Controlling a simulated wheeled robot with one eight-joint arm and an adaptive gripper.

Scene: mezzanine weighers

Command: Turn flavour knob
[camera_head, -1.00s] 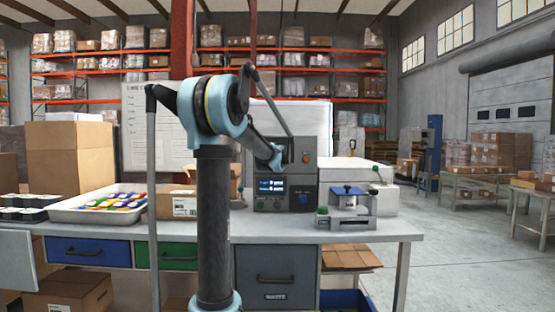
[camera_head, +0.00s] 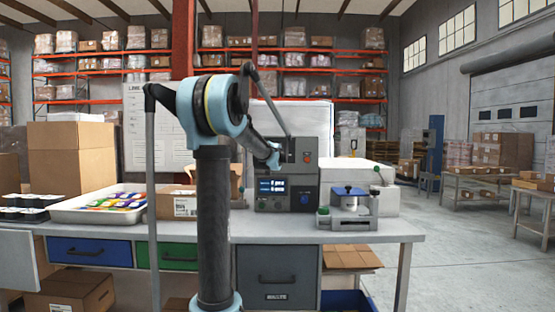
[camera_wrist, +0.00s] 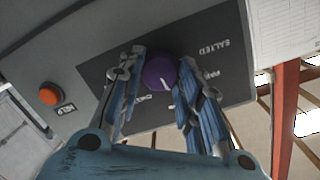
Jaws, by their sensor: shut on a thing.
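The flavour knob (camera_wrist: 159,73) is round and purple with a small white pointer line, and it sits on a black label plate (camera_wrist: 208,66) in the wrist view. The plate reads "SALTED" at the upper right; other labels are partly hidden by my fingers. My gripper (camera_wrist: 157,85) is shut on the knob, one blue-padded finger on each side. In the head view my gripper (camera_head: 275,157) is at the upper front of the grey machine (camera_head: 311,180), and the knob cannot be made out there.
An orange-red button (camera_wrist: 50,95) is beside the plate. The machine has a lit blue display (camera_head: 271,186) and stands on a workbench (camera_head: 385,231). A press-like fixture (camera_head: 349,208) is to its right. A tray of colourful packs (camera_head: 70,216) and cardboard boxes are to its left.

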